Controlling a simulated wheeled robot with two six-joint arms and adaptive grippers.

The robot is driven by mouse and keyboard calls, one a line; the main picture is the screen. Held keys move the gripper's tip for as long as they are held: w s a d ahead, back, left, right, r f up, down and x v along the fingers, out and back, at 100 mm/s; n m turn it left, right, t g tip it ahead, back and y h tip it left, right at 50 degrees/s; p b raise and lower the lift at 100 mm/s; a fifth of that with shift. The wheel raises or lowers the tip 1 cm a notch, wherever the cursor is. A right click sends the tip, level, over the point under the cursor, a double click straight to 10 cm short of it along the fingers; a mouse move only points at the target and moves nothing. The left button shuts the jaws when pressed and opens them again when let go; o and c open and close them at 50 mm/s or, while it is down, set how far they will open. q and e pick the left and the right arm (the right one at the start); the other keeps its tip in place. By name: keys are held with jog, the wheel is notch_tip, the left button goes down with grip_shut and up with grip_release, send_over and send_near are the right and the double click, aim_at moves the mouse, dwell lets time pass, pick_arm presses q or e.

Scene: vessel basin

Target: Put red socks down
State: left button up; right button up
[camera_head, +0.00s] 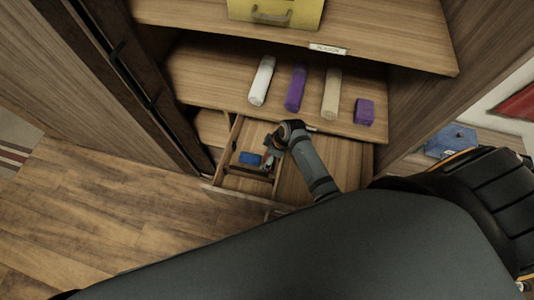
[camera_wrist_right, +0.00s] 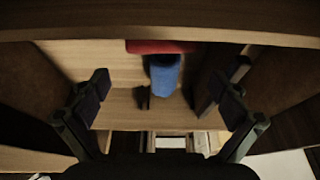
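The red socks (camera_wrist_right: 160,46) show in the right wrist view as a red strip at the far end of a wooden drawer, beyond a blue roll (camera_wrist_right: 163,75). In the head view a bit of red (camera_head: 267,159) shows beside the blue roll (camera_head: 250,158) in the open drawer (camera_head: 240,183), partly hidden by my right gripper (camera_head: 270,152). That gripper reaches down over the drawer. In the wrist view its fingers (camera_wrist_right: 160,95) are wide apart with nothing clamped between them. My left gripper is not in view.
A shelf above the drawer holds a white roll (camera_head: 262,80), a purple roll (camera_head: 295,89), a beige roll (camera_head: 331,94) and a short purple bundle (camera_head: 364,111). A yellow box (camera_head: 275,12) stands on the upper shelf. The wooden floor (camera_head: 100,220) at left is clear.

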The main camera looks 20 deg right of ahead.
jog(key=shift+r, duration=0.1)
jog(key=shift+r, duration=0.35)
jog(key=v, duration=1.2)
jog(key=shift+r, duration=0.15)
